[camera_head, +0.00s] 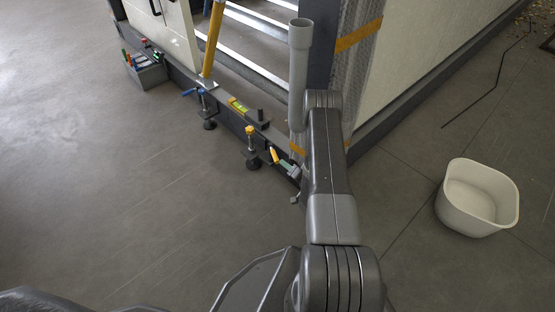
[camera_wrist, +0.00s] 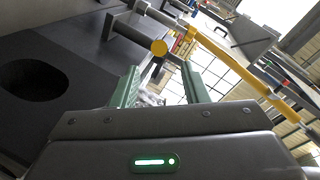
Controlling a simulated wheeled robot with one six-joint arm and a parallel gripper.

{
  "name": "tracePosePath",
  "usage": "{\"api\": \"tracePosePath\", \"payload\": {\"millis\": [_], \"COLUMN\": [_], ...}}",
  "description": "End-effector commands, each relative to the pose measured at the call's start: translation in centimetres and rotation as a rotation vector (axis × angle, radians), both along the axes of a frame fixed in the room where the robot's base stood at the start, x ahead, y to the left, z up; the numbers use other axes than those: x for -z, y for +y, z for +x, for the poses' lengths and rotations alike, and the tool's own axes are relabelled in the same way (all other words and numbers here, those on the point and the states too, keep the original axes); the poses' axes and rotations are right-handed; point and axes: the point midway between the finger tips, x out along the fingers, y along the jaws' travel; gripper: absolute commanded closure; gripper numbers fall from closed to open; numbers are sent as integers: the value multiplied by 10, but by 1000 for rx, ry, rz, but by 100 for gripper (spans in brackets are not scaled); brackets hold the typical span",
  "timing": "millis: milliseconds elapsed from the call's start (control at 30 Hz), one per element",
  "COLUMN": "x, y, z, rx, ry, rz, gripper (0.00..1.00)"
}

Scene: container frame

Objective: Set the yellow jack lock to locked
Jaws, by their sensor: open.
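A jack with a yellow top (camera_head: 250,131) stands at the lower frame edge in the head view. To its right, a small yellow piece (camera_head: 274,155) shows just beyond the green fingertips of my gripper (camera_head: 284,163); I cannot tell whether it is the jack lock. In the wrist view, my gripper (camera_wrist: 160,68) is open, with nothing between its fingers. A yellow round end (camera_wrist: 159,47) on a dark bar lies just beyond the fingertips. The lock's position cannot be read.
A blue-handled jack (camera_head: 199,94) stands farther left. A yellow-green level (camera_head: 238,105) lies on the frame beam. A grey tool box (camera_head: 149,75) is at the far left and a white bin (camera_head: 477,198) at the right. A grey pipe (camera_head: 299,75) rises behind my arm. The left floor is clear.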

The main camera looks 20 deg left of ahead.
Motion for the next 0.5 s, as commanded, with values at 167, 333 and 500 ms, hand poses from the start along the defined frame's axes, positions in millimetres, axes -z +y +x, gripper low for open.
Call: {"api": "tracePosePath", "payload": {"millis": [167,333,500], "x": [12,17,20], "y": [36,61,76], "z": [18,32,40], "rx": [-2,-1,0], "ry": [-3,-2,-2], "rz": [1,1,-1], "gripper": [59,59,59]}}
